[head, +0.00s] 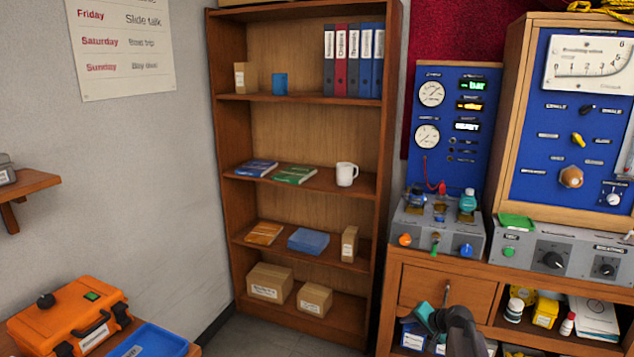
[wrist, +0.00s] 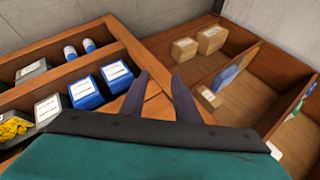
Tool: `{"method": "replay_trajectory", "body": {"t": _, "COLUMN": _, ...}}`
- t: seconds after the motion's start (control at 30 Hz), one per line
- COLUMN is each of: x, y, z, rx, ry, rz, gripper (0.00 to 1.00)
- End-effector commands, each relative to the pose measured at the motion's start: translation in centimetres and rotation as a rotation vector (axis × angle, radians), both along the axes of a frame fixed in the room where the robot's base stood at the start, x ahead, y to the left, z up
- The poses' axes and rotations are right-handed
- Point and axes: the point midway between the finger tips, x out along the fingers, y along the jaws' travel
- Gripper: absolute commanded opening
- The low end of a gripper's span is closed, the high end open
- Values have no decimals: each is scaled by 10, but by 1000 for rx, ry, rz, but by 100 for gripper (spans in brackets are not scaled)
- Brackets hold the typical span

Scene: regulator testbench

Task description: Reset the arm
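My gripper (wrist: 160,86) shows in the wrist view with its two dark fingers apart and nothing between them. A wooden panel edge lies beyond the fingers. In the head view my gripper's teal body (head: 426,316) is low at the right of centre, in front of the wooden bench cabinet (head: 415,272). Its fingers are hard to make out there. My dark arm comes up from the bottom edge beside it.
A tall wooden bookshelf (head: 221,180) stands behind with books, boxes and a white mug (head: 347,174). The regulator panel (head: 465,88) and grey control boxes (head: 440,236) sit on the cabinet. An orange case (head: 68,318) and blue tray (head: 150,343) are at lower left.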

Motion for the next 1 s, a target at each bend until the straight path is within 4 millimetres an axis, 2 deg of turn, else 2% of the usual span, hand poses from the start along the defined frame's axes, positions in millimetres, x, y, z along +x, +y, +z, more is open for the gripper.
{"method": "replay_trajectory", "body": {"t": 0.03, "x": -12, "y": 15, "z": -19, "rx": -2, "ry": 30, "rz": 23, "gripper": 29}}
{"method": "replay_trajectory", "body": {"t": 0.1, "x": -25, "y": 34, "z": -43, "rx": -6, "ry": 70, "rz": 53, "gripper": 29}}
{"method": "replay_trajectory", "body": {"t": 0.27, "x": -62, "y": 71, "z": -95, "rx": -24, "ry": 159, "rz": 121, "gripper": 29}}
{"method": "replay_trajectory", "body": {"t": 0.5, "x": -129, "y": 121, "z": -165, "rx": -54, "ry": 297, "rz": 230, "gripper": 29}}
{"method": "replay_trajectory", "body": {"t": 0.67, "x": -180, "y": 148, "z": -205, "rx": -78, "ry": 391, "rz": 307, "gripper": 29}}
{"method": "replay_trajectory", "body": {"t": 0.8, "x": -229, "y": 167, "z": -237, "rx": -105, "ry": 476, "rz": 376, "gripper": 29}}
{"method": "replay_trajectory", "body": {"t": 1.0, "x": -305, "y": 184, "z": -274, "rx": -149, "ry": 600, "rz": 476, "gripper": 29}}
